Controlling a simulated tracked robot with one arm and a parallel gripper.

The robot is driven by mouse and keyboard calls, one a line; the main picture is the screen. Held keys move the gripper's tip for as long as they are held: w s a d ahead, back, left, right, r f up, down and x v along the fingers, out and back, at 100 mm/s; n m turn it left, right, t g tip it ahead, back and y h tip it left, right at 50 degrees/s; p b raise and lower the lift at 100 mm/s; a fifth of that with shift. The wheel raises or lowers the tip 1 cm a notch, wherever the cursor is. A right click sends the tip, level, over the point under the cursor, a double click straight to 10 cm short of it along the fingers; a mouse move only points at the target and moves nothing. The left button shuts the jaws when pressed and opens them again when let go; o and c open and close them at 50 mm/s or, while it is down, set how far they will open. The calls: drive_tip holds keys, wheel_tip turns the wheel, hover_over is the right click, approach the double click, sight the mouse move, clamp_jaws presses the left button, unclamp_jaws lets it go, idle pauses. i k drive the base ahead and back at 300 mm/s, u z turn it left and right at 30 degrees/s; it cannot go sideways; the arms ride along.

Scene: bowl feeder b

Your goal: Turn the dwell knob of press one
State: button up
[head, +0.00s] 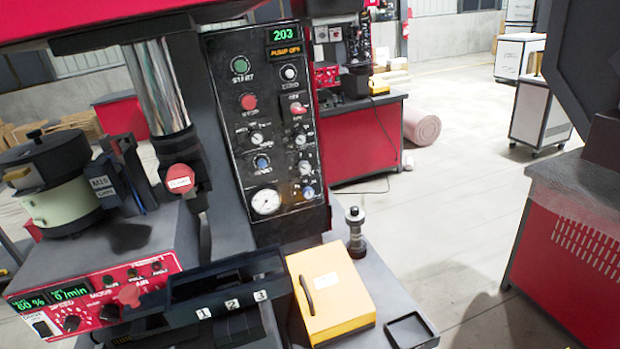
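A press with a tall black control panel (262,120) stands in the middle of the head view, tilted in the picture. Its display (284,34) reads 203, with PUMP OFF below. The panel has a green start button (240,66), a red stop button (249,102) and several small knobs, among them a blue one (262,162) and a white one (257,138). The small labels are too blurred to tell which knob is dwell. A round gauge (266,201) sits at the panel's bottom. I cannot make out my gripper in this view.
A bowl feeder (62,185) on a red control box (95,290) stands left. A black tray labelled 1, 2, 3 (232,283), a yellow box (331,293) and a small black tray (411,331) lie in front. The floor at right (460,210) is clear.

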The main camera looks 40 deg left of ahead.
sight(304, 167)
drive_tip(key=u, duration=0.1)
drive_tip(key=i, duration=0.95)
drive_tip(key=z, duration=0.05)
